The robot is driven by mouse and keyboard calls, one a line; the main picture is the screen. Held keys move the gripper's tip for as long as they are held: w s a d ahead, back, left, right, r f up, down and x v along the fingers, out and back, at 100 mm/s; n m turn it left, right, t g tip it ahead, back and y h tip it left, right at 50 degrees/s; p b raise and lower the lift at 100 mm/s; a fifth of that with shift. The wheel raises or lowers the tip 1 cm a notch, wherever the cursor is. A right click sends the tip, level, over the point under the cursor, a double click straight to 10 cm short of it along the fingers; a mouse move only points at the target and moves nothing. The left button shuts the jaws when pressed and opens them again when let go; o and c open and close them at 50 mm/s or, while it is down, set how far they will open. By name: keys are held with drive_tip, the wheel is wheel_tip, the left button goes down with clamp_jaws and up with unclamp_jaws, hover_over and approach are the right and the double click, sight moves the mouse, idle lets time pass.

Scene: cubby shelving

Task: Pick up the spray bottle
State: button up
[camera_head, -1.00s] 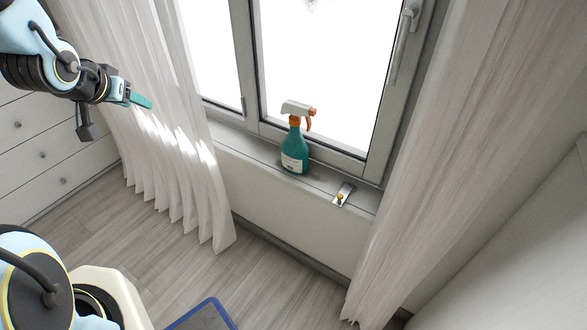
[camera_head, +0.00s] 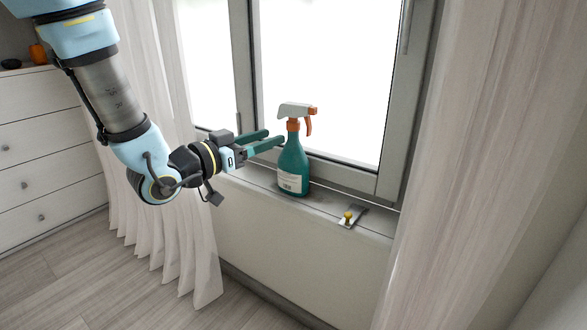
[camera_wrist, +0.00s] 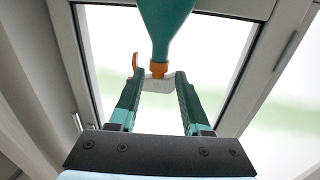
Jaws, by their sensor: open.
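The spray bottle (camera_head: 293,165) stands upright on the window sill. It has a teal body, a pale label, an orange collar and trigger, and a white head. My gripper (camera_head: 275,139) is open, with its two teal fingers pointing right at the bottle from the left, level with its upper body. In the wrist view the bottle (camera_wrist: 166,25) appears upside down, its neck and head ahead of and between the open fingers (camera_wrist: 158,92). Whether the fingers touch or flank the bottle is hard to tell; nothing is gripped.
The window sill (camera_head: 325,205) is narrow, with a small metal plate with a yellow knob (camera_head: 349,216) right of the bottle. The window frame (camera_head: 350,178) stands close behind. Curtains hang left (camera_head: 180,220) and right (camera_head: 450,170). A white drawer unit (camera_head: 45,150) is at far left.

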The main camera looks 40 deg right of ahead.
sight(288, 130)
drive_tip(key=d, duration=0.2)
drive_tip(key=d+b, duration=0.1)
drive_tip(key=d, duration=0.2)
drive_tip(key=d+b, duration=0.1)
drive_tip(key=d, duration=0.2)
drive_tip(key=shift+w+d, duration=0.1)
drive_tip(key=shift+w, duration=0.15)
clamp_jaws()
drive_tip(key=shift+r, duration=0.1)
idle(1.0)
